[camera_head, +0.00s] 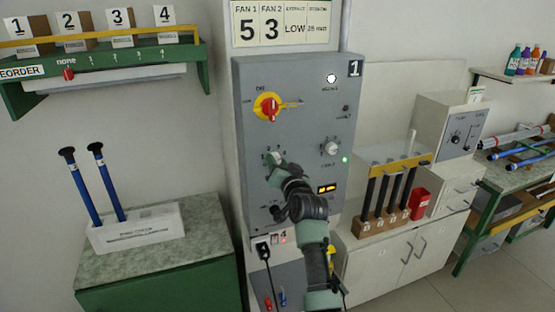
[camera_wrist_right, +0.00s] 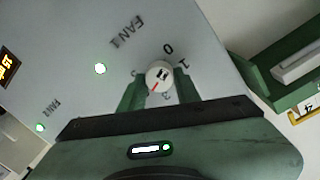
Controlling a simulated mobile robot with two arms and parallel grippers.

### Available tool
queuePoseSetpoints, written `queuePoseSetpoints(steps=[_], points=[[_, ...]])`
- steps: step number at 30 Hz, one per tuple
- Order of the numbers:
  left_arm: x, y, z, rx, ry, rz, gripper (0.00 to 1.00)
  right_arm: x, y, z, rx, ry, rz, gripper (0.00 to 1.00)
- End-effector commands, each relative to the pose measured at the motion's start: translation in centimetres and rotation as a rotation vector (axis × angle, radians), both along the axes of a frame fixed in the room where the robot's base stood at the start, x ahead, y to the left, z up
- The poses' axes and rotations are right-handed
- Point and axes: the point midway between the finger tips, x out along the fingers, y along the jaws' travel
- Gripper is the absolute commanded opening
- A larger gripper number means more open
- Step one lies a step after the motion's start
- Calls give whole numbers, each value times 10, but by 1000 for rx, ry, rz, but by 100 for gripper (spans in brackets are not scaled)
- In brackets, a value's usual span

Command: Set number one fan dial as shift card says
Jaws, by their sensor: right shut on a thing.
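The grey control cabinet (camera_head: 297,80) marked 1 stands in the middle of the head view. The shift card (camera_head: 284,23) above it reads FAN 1 5, FAN 2 3, LOW. My right gripper (camera_head: 276,160) is at the left dial, covering much of it. In the right wrist view the white FAN 1 dial (camera_wrist_right: 159,75) sits between the two green fingers of my right gripper (camera_wrist_right: 158,90), which is shut on it. My left gripper is not in view.
The red and yellow switch (camera_head: 267,106) is above my right gripper, and another white dial (camera_head: 330,147) is to its right. A green lamp (camera_head: 344,159) is lit. A counter with black rods (camera_head: 385,190) stands right; a white holder with blue rods (camera_head: 137,228) stands left.

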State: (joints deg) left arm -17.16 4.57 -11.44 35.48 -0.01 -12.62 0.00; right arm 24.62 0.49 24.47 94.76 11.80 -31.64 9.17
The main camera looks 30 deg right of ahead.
Motion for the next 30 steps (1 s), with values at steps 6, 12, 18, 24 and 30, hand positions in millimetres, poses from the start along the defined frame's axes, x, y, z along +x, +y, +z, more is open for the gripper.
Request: queuePoseSetpoints(steps=[6,12,18,24,30], points=[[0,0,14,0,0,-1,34,0,-1,4,202,-50,-1,0],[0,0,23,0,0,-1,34,0,-2,4,385,-96,-1,0],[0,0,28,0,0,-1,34,0,-2,3,566,-140,-1,0],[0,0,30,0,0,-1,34,0,-2,2,729,-178,-1,0],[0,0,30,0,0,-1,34,0,-3,2,850,-210,-1,0]])
